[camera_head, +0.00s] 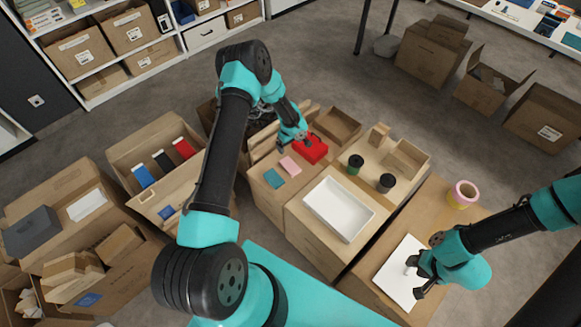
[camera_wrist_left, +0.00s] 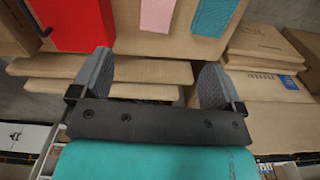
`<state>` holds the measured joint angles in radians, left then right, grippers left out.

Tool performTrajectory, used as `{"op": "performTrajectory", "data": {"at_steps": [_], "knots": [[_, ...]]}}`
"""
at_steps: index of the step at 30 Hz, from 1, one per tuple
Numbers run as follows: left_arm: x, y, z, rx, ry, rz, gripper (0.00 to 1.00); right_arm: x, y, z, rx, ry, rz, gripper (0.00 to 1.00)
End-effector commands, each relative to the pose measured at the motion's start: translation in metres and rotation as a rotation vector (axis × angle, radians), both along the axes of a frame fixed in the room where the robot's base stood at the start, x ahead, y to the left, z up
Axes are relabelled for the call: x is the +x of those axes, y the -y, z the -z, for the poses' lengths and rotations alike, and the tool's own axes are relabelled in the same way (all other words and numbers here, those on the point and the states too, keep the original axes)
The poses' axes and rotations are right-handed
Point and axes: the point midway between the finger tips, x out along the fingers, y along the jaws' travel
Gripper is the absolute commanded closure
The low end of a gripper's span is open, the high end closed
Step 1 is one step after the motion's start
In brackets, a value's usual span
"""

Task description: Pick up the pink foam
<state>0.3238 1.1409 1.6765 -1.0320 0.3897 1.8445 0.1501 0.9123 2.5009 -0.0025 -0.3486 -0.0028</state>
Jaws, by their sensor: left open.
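The pink foam (camera_head: 291,166) is a small flat block lying on a cardboard box top, between a teal block (camera_head: 273,179) and a red box (camera_head: 310,149). In the left wrist view, the pink foam (camera_wrist_left: 157,14) shows at the top edge, partly cut off, with the red box (camera_wrist_left: 72,25) to its left and the teal block (camera_wrist_left: 215,16) to its right. My left gripper (camera_head: 293,143) is open and empty, just behind the pink foam and apart from it; its spread fingers (camera_wrist_left: 155,82) show in the wrist view. My right gripper (camera_head: 413,278) appears open over a white panel (camera_head: 393,272).
A white tray (camera_head: 370,218) lies on the neighbouring box. A green-and-black roll (camera_head: 355,164) and a dark roll (camera_head: 386,182) stand behind it. A pink-and-yellow tape roll (camera_head: 463,194) stands at right. Open cartons (camera_head: 150,160) fill the left side.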

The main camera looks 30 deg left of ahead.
Motion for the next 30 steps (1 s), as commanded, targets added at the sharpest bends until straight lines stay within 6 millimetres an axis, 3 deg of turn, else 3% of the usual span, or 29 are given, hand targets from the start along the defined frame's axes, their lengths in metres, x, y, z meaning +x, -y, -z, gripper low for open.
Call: {"op": "performTrajectory", "data": {"at_steps": [21,30], "knots": [[-0.001,0.0,0.107,-0.001,-0.002,-0.001,0.06,0.0,0.0,0.0,0.0,0.0,0.0,0.6],[0.0,0.0,0.119,-0.001,0.001,0.0,0.06,0.0,0.0,0.0,0.0,0.0,0.0,0.6]]}}
